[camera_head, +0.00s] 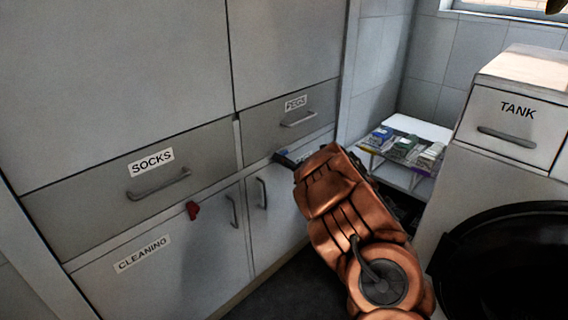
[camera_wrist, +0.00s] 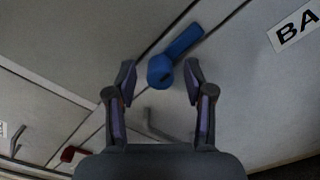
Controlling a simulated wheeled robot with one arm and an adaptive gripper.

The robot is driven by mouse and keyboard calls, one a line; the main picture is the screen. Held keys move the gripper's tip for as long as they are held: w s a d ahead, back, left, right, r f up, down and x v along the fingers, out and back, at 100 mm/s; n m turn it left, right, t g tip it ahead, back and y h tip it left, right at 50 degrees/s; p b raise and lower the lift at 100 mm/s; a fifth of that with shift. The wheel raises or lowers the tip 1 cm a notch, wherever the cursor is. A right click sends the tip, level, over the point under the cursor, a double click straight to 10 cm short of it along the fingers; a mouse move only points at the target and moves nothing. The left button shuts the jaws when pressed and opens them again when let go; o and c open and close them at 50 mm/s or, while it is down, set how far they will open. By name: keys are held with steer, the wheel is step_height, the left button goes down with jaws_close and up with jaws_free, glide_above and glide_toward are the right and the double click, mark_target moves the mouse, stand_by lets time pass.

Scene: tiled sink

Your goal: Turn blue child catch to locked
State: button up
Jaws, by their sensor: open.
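The blue child catch (camera_wrist: 181,45) shows in the wrist view, with a round hub and a lever slanting up to the right. It sits by the seam between pale cabinet panels. My gripper (camera_wrist: 160,80) is open, one finger on each side of the hub, with visible gaps between fingers and catch. I cannot tell how far the fingertips are from it in depth. In the head view my gripper (camera_head: 287,160) reaches the cabinet front below the PEGS drawer (camera_head: 291,119). Only a small bit of blue shows there, and my arm hides much of that door.
A red catch (camera_head: 193,210) is on the CLEANING door (camera_head: 142,253), also visible in the wrist view (camera_wrist: 70,154). Door handles (camera_head: 262,193) stick out below my gripper. The SOCKS drawer (camera_head: 135,178) is left; a TANK appliance (camera_head: 512,128) and a shelf with packets (camera_head: 404,148) are right.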

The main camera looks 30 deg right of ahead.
steer(key=shift+c, duration=0.2)
jaws_close()
steer(key=shift+m, duration=0.4)
steer(key=shift+m+p, duration=5.35)
steer(key=shift+m, duration=3.35)
steer(key=shift+f, duration=0.1)
